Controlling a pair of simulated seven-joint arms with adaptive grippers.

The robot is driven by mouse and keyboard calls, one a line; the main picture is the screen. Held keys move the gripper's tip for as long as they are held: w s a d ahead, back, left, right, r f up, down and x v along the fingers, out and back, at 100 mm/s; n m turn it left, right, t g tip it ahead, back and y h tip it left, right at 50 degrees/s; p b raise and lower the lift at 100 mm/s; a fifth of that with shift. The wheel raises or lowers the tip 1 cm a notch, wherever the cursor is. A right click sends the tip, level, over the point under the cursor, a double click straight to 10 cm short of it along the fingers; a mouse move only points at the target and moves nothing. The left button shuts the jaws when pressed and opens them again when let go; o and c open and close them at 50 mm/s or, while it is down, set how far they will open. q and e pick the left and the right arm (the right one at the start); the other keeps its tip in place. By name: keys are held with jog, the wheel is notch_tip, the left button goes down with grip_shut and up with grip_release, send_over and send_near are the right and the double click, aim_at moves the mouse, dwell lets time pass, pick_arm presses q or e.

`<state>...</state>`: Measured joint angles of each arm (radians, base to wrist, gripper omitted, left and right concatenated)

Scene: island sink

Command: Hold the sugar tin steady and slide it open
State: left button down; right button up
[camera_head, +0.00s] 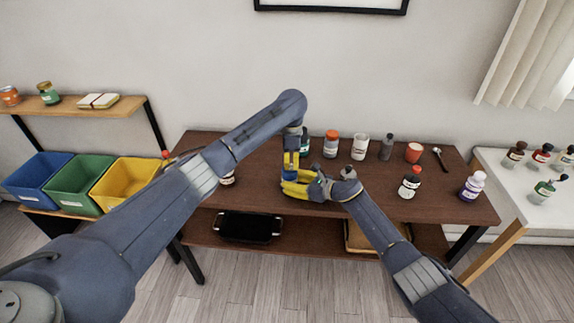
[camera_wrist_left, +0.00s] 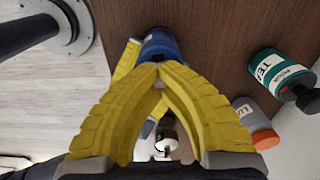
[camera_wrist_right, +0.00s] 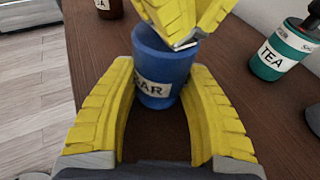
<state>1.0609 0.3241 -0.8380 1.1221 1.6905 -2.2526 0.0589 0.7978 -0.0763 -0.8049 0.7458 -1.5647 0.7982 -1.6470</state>
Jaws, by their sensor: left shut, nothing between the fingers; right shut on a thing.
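The sugar tin is a blue cylinder (camera_wrist_right: 165,78) with a white label ending in "AR" in the right wrist view. It stands upright on the brown table. My right gripper (camera_wrist_right: 163,82) is shut on its sides. My left gripper's yellow fingers (camera_wrist_right: 188,38) are closed together at the tin's top; whether they touch it I cannot tell. The left wrist view shows the left fingertips (camera_wrist_left: 160,68) meeting beside the blue tin (camera_wrist_left: 159,44). In the head view the left gripper (camera_head: 291,160) is above the right gripper (camera_head: 292,188), and the tin is mostly hidden.
A teal TEA tin (camera_wrist_right: 284,50) stands close by to the right in the right wrist view. Coloured bins (camera_head: 75,188) are at the left.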

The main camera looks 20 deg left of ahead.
aim_at(291, 165)
pick_arm(q)
jog(key=c, duration=2.1)
grip_release()
jog(key=shift+r, duration=0.1)
pick_arm(e)
jog(key=shift+f, duration=0.1)
pick_arm(q)
jog(key=o, duration=0.7)
jog(key=shift+o, duration=0.2)
notch_tip(291, 165, up, 12)
pick_arm(e)
jog(key=o, duration=1.3)
